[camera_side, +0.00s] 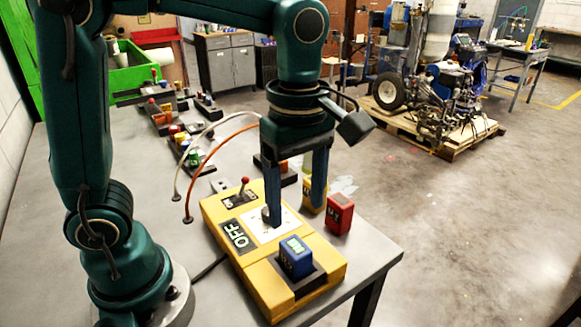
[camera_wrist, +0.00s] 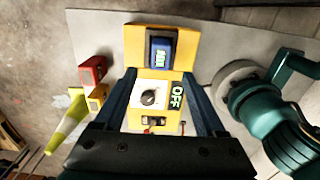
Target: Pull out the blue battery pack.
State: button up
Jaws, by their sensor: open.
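The blue battery pack (camera_side: 296,257) sits upright in a dark socket at the near end of the yellow control box (camera_side: 260,284). It has a lit green display on top. In the wrist view the blue battery pack (camera_wrist: 160,55) is at the top centre, beyond my fingertips. My gripper (camera_side: 294,216) points down above the middle of the box, open and empty, behind the pack in the side view. In the wrist view my gripper (camera_wrist: 160,75) has its fingers spread to either side of the box's white dial panel (camera_wrist: 148,94).
A red block (camera_side: 339,214) and a yellow block (camera_side: 313,195) stand beside the box, close to the right finger. The box carries an OFF display (camera_side: 237,237) and a red-knobbed lever (camera_side: 244,183). Cables and several small devices lie farther back on the grey table (camera_side: 120,170).

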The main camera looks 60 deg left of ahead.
aim_at(296, 246)
jog(key=shift+f, duration=4.35)
grip_shut()
jog(key=shift+r, duration=0.7)
jog(key=shift+r, duration=2.35)
